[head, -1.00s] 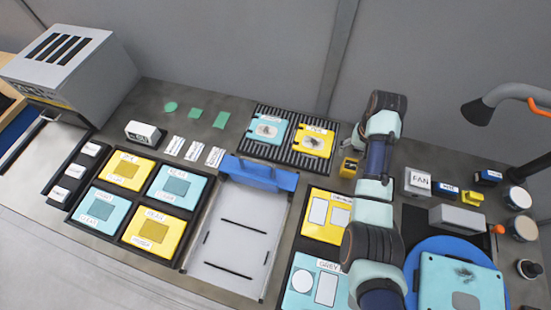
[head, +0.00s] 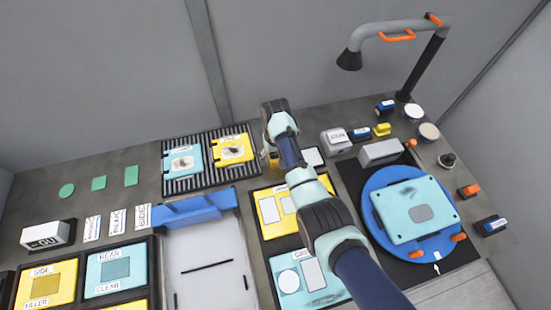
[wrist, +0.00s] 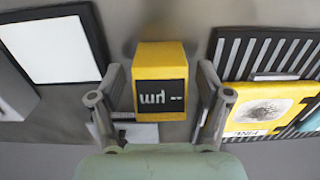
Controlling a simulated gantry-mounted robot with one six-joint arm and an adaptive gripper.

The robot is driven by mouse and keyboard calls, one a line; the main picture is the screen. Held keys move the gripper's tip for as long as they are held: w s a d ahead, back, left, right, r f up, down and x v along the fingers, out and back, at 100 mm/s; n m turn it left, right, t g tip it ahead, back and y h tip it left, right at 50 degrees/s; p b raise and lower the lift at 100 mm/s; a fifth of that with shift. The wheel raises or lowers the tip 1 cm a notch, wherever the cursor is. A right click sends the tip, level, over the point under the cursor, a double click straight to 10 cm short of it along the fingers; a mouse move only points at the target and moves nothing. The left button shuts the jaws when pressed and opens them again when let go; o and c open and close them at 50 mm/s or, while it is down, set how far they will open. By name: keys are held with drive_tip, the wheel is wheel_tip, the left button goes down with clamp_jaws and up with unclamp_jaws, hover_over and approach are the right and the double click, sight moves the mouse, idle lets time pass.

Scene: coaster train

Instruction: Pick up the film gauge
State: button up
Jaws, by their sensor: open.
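The film gauge (wrist: 161,85) is a small yellow block with a dark display face that reads like an upside-down "µm". In the wrist view it sits upright on the grey bench, between the two fingers of my gripper (wrist: 160,90). The fingers are open, one on each side of it, with a visible gap on both sides; whether they reach down around it I cannot tell. In the head view only a bit of yellow of the gauge (head: 273,160) shows beside my arm, and my fingers are mostly hidden there.
A black slotted rack (head: 204,184) with teal and yellow plates lies left of the gauge. A white dark-framed square (head: 313,157) lies close on its right. A yellow labelled panel (head: 268,211) is in front. A blue turntable (head: 381,222) holds a teal plate; a lamp (head: 348,60) stands behind.

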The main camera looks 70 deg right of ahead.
drive_tip(key=shift+c, duration=0.2)
drive_tip(key=c, duration=1.3)
drive_tip(key=shift+r, duration=0.1)
drive_tip(key=shift+c, duration=0.2)
wheel_tip(320, 180, up, 20)
drive_tip(key=p, duration=0.9)
